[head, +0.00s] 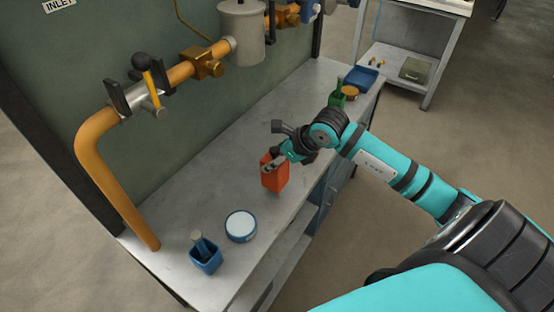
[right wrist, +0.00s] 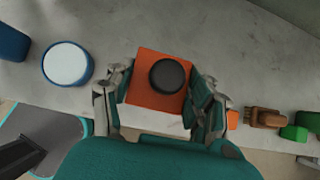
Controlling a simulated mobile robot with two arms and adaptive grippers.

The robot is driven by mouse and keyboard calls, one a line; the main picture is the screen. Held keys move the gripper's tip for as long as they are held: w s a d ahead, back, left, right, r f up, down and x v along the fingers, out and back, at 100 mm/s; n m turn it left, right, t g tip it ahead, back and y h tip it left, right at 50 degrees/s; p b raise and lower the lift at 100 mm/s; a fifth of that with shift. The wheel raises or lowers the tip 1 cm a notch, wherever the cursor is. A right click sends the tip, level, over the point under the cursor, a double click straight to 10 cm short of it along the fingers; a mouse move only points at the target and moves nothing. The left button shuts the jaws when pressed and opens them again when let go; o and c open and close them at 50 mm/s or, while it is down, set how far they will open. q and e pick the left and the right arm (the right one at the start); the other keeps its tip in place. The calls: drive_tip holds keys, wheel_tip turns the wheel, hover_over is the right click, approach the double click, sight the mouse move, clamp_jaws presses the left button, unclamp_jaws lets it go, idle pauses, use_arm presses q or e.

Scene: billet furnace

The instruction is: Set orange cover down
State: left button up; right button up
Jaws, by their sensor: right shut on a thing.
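The orange cover (head: 275,174) is a box-like piece over the grey bench, near its front edge. In the right wrist view the cover (right wrist: 148,98) shows a square orange face with a round black knob (right wrist: 168,76) on it. My right gripper (head: 274,161) is shut on the cover, with one finger at each side in the wrist view (right wrist: 163,88). The cover looks upright and at or just above the bench top; I cannot tell whether it touches. My left gripper is not in view.
On the bench (head: 165,240) stand a blue container with a tool (head: 205,257), a round blue-rimmed white tub (head: 240,226), and a green item (head: 337,98) farther back. An orange pipe (head: 118,190) with valves runs along the wall.

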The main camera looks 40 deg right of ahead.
drive_tip(key=shift+w+d, duration=0.5)
drive_tip(key=shift+w, duration=0.05)
drive_tip(key=shift+f+p, duration=0.5)
drive_tip(key=shift+f, duration=1.3)
drive_tip(key=shift+f, duration=0.1)
drive_tip(key=o, duration=1.3)
drive_tip(key=b+v, duration=0.1)
drive_tip(key=v, duration=1.1)
